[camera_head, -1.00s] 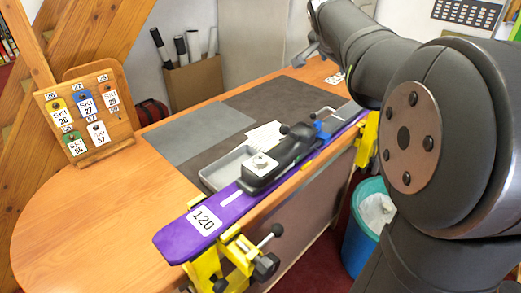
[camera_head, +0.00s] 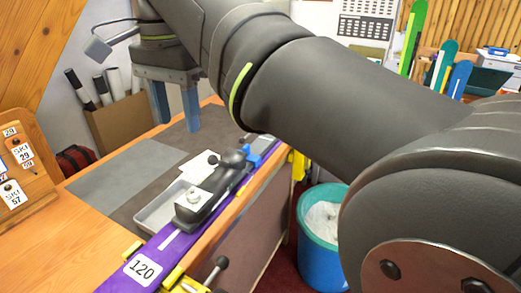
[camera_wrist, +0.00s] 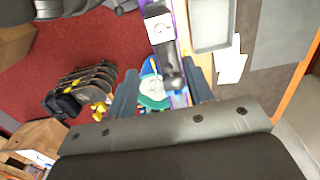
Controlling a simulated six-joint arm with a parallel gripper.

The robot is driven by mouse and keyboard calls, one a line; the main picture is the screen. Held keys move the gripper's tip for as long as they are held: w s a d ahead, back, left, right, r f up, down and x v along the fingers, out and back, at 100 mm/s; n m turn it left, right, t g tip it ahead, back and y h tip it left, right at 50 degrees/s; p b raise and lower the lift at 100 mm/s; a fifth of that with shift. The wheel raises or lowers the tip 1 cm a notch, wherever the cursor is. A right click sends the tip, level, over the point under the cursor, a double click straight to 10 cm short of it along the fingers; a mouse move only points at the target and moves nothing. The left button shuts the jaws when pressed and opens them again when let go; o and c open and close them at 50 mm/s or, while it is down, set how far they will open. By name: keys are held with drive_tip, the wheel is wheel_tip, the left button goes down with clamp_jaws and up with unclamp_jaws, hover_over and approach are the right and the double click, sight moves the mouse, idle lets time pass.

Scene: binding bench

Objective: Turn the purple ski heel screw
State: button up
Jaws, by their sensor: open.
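The purple ski (camera_head: 172,243), with a white "120" label, lies along the front edge of the bench. A black binding (camera_head: 214,190) sits on it, with a white square plate bearing a small round mark on its near end. The binding (camera_wrist: 168,52) and plate also show at the top of the wrist view. I cannot make out the heel screw for certain. My gripper (camera_head: 175,106) is open and empty, fingers down, above the bench behind the binding. In the wrist view its fingers (camera_wrist: 163,92) stand apart on either side of the binding's far end.
A grey tray (camera_head: 150,217) lies beside the ski, near white papers. A blue clamp part (camera_head: 262,150) is at the ski's far end. A yellow vise (camera_head: 172,281) holds the near end. A blue bin (camera_head: 318,258) stands on the floor. The tag board (camera_head: 22,165) is at left.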

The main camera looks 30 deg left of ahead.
sight(192, 192)
wheel_tip(192, 192, down, 16)
drive_tip(key=shift+r, duration=0.1)
idle(0.4)
drive_tip(key=c, duration=1)
drive_tip(key=shift+n, duration=0.3)
drive_tip(key=n, duration=0.5)
drive_tip(key=shift+n, duration=0.3)
drive_tip(key=n, duration=0.5)
drive_tip(key=shift+r, duration=0.1)
drive_tip(key=shift+n, duration=0.4)
